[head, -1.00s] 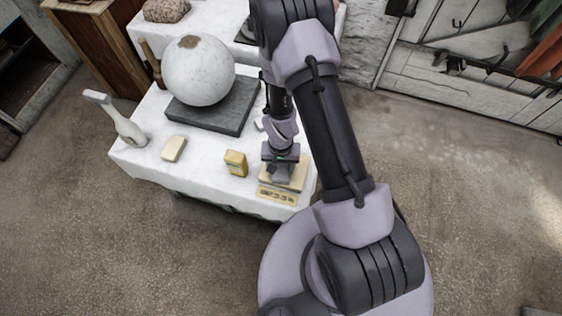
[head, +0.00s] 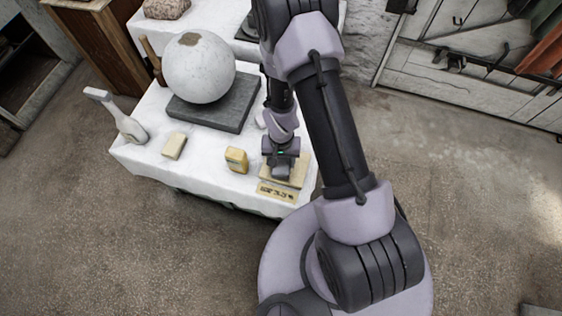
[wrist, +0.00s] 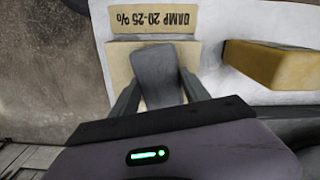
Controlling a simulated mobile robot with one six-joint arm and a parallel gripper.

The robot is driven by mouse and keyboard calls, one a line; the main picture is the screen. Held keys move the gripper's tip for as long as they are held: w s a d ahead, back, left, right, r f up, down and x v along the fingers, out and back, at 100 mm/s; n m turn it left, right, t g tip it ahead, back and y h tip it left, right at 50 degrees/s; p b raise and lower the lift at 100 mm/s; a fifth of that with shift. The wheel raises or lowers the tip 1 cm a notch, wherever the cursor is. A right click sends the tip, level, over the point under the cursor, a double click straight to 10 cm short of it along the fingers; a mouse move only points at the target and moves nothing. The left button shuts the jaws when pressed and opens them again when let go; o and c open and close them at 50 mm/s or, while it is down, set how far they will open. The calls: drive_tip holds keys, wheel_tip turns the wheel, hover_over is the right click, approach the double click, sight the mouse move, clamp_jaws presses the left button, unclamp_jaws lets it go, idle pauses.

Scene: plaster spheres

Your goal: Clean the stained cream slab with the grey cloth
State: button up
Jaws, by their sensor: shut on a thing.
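The cream slab (head: 299,174) lies on the white-covered table near its front right corner. In the wrist view, part of the slab (wrist: 118,62) shows beside the cloth; I cannot make out a stain on the part that shows. My gripper (head: 282,165) is over the slab. It is shut on the grey cloth (wrist: 157,77), which looks like a folded pad between the two fingers. The cloth covers part of the slab; whether it presses on it or hangs just above, I cannot tell.
A label (wrist: 155,19) reading "DAMP 20-25%" lies in front of the slab. A yellow block (head: 236,160) stands to the left, with a pale block (head: 174,146) farther left. A plaster sphere (head: 199,68) rests on a dark slab (head: 215,112) behind.

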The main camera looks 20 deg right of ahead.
drive_tip(key=shift+r+p, duration=0.8)
drive_tip(key=shift+r, duration=0.45)
wheel_tip(320, 180, up, 4)
drive_tip(key=p, duration=0.3)
drive_tip(key=shift+r, duration=0.1)
